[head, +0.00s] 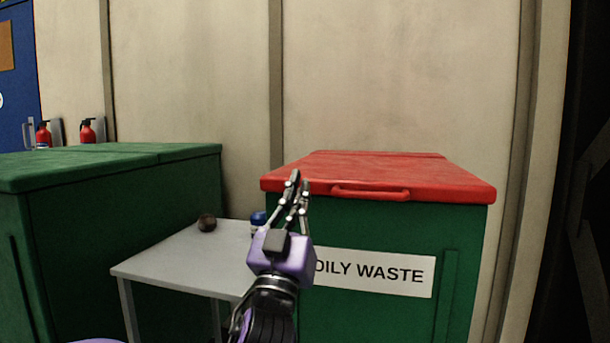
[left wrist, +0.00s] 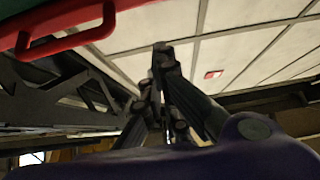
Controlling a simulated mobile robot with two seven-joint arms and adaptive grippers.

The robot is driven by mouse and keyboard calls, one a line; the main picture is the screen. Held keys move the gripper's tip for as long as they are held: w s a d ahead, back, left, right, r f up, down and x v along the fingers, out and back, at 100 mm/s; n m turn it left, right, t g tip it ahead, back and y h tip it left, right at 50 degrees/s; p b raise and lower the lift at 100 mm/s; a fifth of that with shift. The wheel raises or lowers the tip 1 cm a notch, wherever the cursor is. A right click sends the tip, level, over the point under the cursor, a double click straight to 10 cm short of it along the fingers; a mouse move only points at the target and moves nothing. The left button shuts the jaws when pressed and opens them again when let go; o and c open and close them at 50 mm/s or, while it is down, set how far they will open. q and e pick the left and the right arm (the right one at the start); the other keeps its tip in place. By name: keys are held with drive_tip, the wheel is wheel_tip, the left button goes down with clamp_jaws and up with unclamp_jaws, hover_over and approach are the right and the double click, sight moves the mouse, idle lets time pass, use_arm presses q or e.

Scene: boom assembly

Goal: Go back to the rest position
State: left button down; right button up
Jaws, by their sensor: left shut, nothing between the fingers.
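My left gripper (head: 298,186) is raised in front of the left front corner of the oily waste bin (head: 372,305). Its fingers point up and are shut with nothing between them. In the left wrist view the fingertips (left wrist: 161,58) are close together, with the bin's red lid handle (left wrist: 66,32) at the upper left. The bin is green with a shut red lid (head: 390,172) and a white label, partly hidden by my gripper. My right gripper does not show in either view.
A small grey table (head: 175,262) stands left of the bin, with a dark round object (head: 207,222) and a blue-and-white item (head: 258,219) on it. A green container (head: 110,185) stands at the left. Two red extinguishers (head: 88,131) are behind it.

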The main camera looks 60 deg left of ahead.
use_arm(q)
drive_tip(key=shift+s+d+f, duration=0.25)
drive_tip(key=shift+s+f, duration=0.05)
drive_tip(key=shift+s, duration=0.05)
